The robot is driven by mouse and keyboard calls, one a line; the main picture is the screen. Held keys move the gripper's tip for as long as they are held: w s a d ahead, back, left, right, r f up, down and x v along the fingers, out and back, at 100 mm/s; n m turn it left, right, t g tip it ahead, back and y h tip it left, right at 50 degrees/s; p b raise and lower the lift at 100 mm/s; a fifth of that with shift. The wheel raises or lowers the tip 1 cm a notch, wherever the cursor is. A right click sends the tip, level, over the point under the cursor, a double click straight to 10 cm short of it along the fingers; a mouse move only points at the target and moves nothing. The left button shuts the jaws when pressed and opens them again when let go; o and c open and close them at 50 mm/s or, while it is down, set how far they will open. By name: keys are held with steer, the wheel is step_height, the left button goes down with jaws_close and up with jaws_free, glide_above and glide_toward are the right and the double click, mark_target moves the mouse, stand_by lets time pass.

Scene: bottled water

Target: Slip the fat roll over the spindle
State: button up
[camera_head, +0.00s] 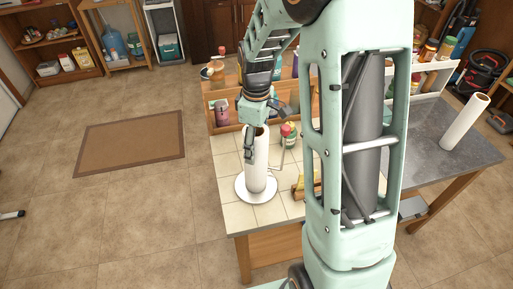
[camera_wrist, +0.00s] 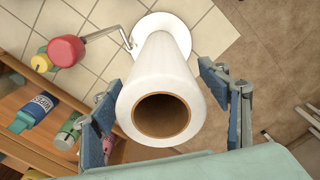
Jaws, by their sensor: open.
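A white roll (camera_head: 256,165) with a brown core stands upright over a round white base plate (camera_head: 243,193) on the tiled counter. In the wrist view the roll (camera_wrist: 160,95) points its open core up at the camera, and the base plate (camera_wrist: 168,22) shows behind it. A thin bent metal arm (camera_wrist: 104,33) rises beside the roll. No spindle shows; the core looks dark and empty at its top. My gripper (camera_head: 258,142) is open at the roll's top, one finger on each side. A second white roll (camera_head: 465,122) stands on the grey table at right.
A red-capped bottle (camera_head: 288,134) stands close right of the roll. A wooden shelf (camera_head: 222,100) with bottles lines the counter's back. A wooden item with something yellow (camera_head: 304,186) lies at right. The counter's front left tiles are clear.

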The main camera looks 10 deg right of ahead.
step_height(320, 180, up, 10)
stand_by(0.3)
stand_by(0.3)
